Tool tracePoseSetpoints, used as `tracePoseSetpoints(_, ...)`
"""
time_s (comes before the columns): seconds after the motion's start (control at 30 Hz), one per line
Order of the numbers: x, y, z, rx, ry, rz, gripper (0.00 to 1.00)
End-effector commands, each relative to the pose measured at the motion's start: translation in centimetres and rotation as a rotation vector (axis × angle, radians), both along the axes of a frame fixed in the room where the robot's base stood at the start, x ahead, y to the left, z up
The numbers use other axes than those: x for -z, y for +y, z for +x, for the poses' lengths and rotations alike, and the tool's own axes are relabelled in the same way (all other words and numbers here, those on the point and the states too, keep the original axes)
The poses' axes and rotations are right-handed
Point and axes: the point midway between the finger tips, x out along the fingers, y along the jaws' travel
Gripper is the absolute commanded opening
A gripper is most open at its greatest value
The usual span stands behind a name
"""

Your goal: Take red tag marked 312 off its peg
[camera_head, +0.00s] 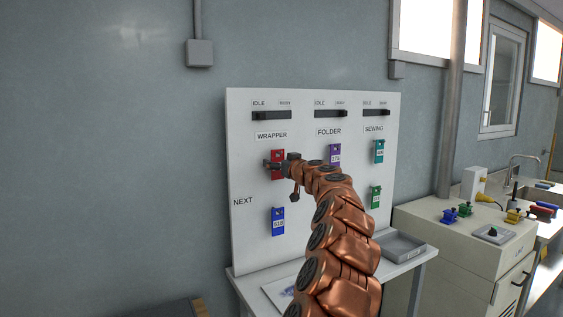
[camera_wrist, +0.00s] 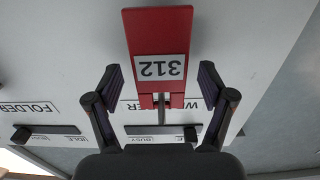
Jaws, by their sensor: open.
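The red tag marked 312 (camera_head: 278,155) hangs under the WRAPPER label on the white board (camera_head: 250,225). In the wrist view, which is upside down, the red tag (camera_wrist: 160,35) fills the upper middle, with 312 on a white label. A thin metal peg (camera_wrist: 162,112) shows at its slotted end. My gripper (camera_wrist: 160,84) is open, with one dark finger on each side of the tag and visible gaps to both edges. In the head view, my gripper (camera_head: 276,164) is at the red tag and partly covers it. Finger depth relative to the tag is unclear.
A purple tag (camera_head: 334,151) and a teal tag (camera_head: 379,151) hang to the right. A blue tag (camera_head: 278,222) and a green tag (camera_head: 376,198) hang lower. Black sliders (camera_head: 271,115) run along the top. A grey tray (camera_head: 400,247) stands below right.

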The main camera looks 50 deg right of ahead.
Motion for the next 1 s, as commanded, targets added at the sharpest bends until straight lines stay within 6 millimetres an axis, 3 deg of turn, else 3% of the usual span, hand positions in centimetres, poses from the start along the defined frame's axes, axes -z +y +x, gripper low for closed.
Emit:
tracePoseSetpoints(0.5,0.02,-0.17,0.69,-0.001,-0.001,0.0,0.8)
tracePoseSetpoints(1.0,-0.01,-0.16,0.69,-0.001,-0.001,0.0,0.28)
